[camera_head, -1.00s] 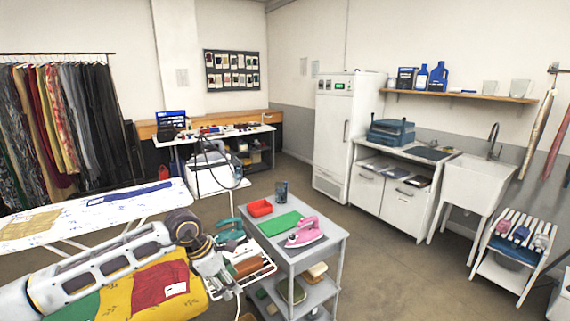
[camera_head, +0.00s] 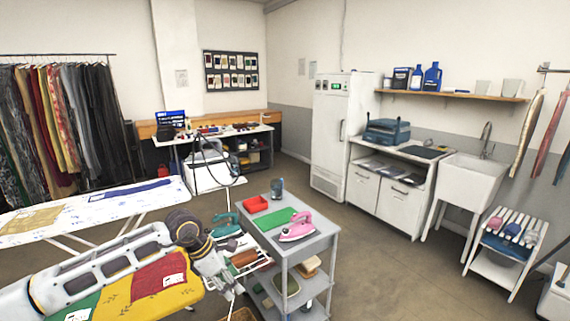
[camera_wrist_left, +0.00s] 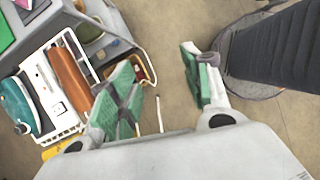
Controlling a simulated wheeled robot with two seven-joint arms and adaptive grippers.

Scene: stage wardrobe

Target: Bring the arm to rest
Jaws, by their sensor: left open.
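My left arm (camera_head: 110,265) reaches in from the left over the near ironing board. Its left gripper (camera_head: 226,278) is beside the left side of the grey trolley (camera_head: 325,240), by the white wire rack. My right gripper is in neither view.
The white rack (camera_wrist_left: 47,75) with a teal iron (camera_wrist_left: 18,105) and brown roll (camera_wrist_left: 70,78) is close to my gripper. Floor (camera_head: 390,260) right of the trolley is clear.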

